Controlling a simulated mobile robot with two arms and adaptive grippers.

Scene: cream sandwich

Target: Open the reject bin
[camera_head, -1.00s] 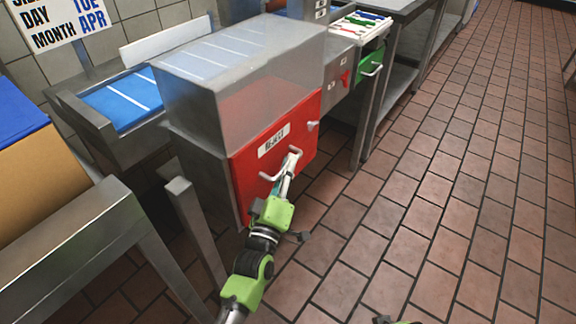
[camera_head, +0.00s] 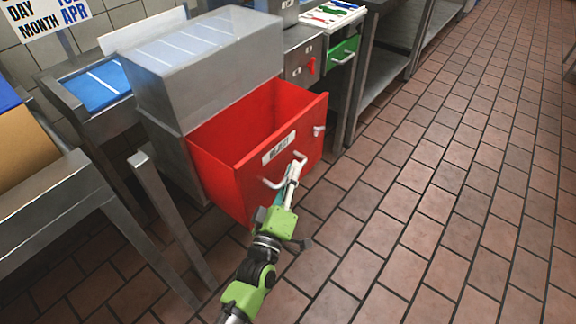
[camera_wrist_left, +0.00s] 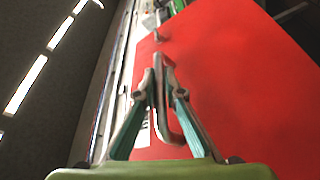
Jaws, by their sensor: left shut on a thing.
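The red reject bin (camera_head: 304,146) is a drawer with a white "REJECT" label, pulled out of the grey metal cabinet. Its inside shows and looks empty. Its handle (camera_head: 270,184) is a pale bar on the front. My left gripper (camera_head: 293,170) is at this handle. In the left wrist view the gripper (camera_wrist_left: 163,82) has its fingers closed around the handle bar (camera_wrist_left: 160,105), with the red front (camera_wrist_left: 235,70) behind it. My right gripper does not show in these frames.
A green drawer (camera_head: 343,50) with a handle is to the right, under a tray of coloured items (camera_head: 333,14). A metal table (camera_head: 75,190) stands at the left. The tiled floor (camera_head: 440,180) to the right is clear.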

